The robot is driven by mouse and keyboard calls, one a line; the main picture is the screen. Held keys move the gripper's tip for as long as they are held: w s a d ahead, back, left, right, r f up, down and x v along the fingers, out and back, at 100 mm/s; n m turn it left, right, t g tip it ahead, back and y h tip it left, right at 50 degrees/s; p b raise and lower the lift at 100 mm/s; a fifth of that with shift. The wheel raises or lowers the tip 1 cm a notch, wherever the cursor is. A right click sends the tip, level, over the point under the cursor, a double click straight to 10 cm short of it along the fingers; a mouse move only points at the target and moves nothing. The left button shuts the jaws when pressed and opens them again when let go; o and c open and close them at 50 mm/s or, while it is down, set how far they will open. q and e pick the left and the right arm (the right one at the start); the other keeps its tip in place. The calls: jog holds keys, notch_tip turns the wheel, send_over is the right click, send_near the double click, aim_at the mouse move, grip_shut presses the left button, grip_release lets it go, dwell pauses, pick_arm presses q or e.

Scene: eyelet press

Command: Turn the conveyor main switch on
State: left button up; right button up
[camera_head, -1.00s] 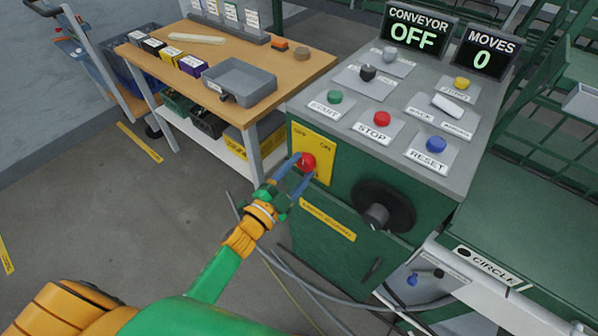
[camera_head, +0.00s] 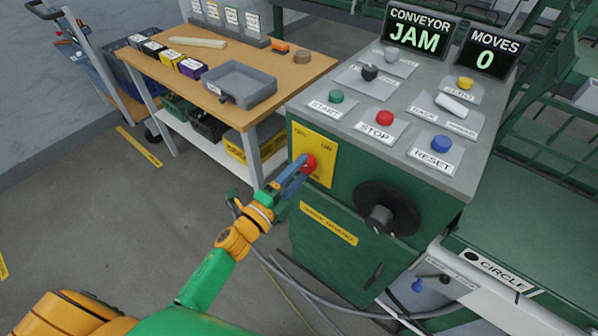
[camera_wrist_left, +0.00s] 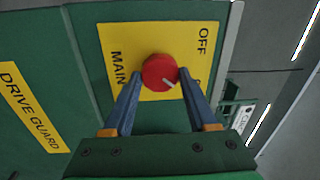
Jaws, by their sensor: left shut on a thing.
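The main switch is a red round knob (camera_head: 309,163) on a yellow plate (camera_head: 325,151) with OFF and ON lettering, on the front of the green cabinet. In the left wrist view the knob (camera_wrist_left: 160,72) has a white mark pointing to the lower right, away from the word OFF. My left gripper (camera_head: 297,176) is shut on the knob, one blue finger on each side. The conveyor display (camera_head: 418,33) reads JAM. My right gripper is not in view.
The console top holds a green START button (camera_head: 336,97), a red STOP button (camera_head: 384,118) and a blue RESET button (camera_head: 441,144). A black handwheel (camera_head: 388,208) sticks out right of the switch. A wooden workbench (camera_head: 300,80) stands to the left.

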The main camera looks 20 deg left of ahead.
pick_arm(q)
jog(key=shift+r, duration=0.2)
jog(key=o, duration=1.1)
jog(key=shift+o, duration=1.3)
jog(key=shift+w+f, duration=0.15)
jog(key=shift+s+a+f, duration=0.1)
jog(key=shift+s+a, duration=0.05)
jog(key=shift+s, duration=0.25)
jog(key=v, duration=0.6)
jog(key=shift+b, duration=0.4)
jog(key=shift+s+a, duration=0.1)
jog(key=shift+s, duration=0.05)
